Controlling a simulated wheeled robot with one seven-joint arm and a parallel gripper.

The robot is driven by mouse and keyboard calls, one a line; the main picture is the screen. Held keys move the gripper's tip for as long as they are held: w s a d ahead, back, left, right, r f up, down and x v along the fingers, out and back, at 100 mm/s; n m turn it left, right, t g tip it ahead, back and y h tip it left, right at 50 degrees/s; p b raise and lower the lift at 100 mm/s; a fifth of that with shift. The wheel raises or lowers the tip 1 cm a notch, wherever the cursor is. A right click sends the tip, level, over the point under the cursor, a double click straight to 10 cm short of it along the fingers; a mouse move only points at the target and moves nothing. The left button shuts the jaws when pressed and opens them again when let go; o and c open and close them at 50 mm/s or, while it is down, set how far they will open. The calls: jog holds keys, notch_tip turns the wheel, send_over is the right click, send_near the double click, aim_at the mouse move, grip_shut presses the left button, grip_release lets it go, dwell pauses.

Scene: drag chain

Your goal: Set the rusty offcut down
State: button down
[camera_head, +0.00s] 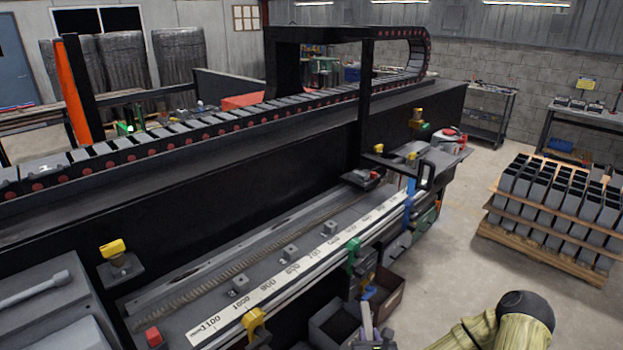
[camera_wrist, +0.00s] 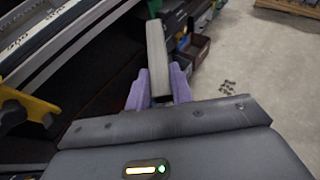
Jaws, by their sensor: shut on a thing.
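My gripper (camera_wrist: 160,88) shows in the wrist view with purple fingers shut on a long, narrow bar, the offcut (camera_wrist: 157,52). The bar looks grey-beige from here, and I cannot make out rust on it. It points away from my gripper, its far end clear of the fingers. In the head view the offcut (camera_head: 367,318) stands roughly upright at the bottom edge, in front of the dark bins. My gripper is mostly cut off there. The bar's lower end is hidden between the fingers.
A long machine bench with a marked white scale (camera_head: 300,272) and yellow and green clamps runs beside my gripper. Open dark bins (camera_head: 335,325) sit at its front edge. A loaded pallet (camera_head: 548,220) stands at the right. Small dark bits (camera_wrist: 228,87) lie on otherwise open concrete floor.

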aim_at(368, 329)
jog(key=r+m+h, duration=0.1)
jog(key=r, duration=0.2)
jog(key=w+r+m+h, duration=0.1)
jog(key=r, duration=0.1)
jog(key=w+r+m+h, duration=0.1)
jog(key=r+h, duration=0.1)
jog(key=r, duration=0.1)
jog(key=shift+a+r+g, duration=0.1)
jog(key=shift+r+g, duration=0.2)
jog(key=shift+w, duration=0.1)
